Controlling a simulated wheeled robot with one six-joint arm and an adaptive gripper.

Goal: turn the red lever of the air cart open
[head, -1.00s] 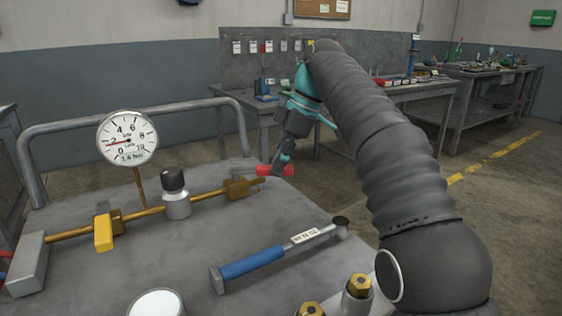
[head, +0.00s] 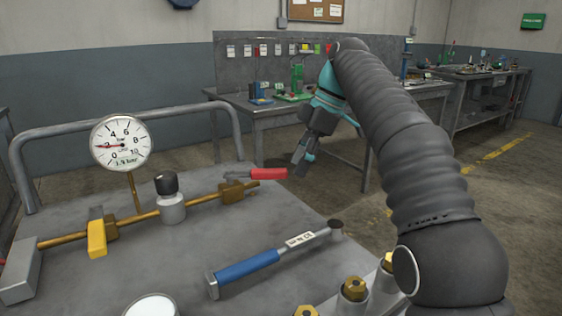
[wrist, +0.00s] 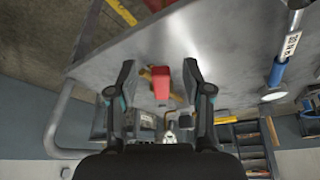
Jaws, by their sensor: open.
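The red lever (head: 268,174) sits on a brass valve (head: 232,190) at the right end of the air cart's brass pipe. Its red grip points right in the head view, roughly along the pipe, past the pipe's end. My gripper (head: 301,166) is open and empty, just right of the grip's tip, fingers pointing down and left. In the wrist view the red lever (wrist: 161,82) shows in the gap between my two open fingers (wrist: 158,80). I see no contact with either finger.
A bent rail (head: 120,126) runs behind. Workbenches stand farther back.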

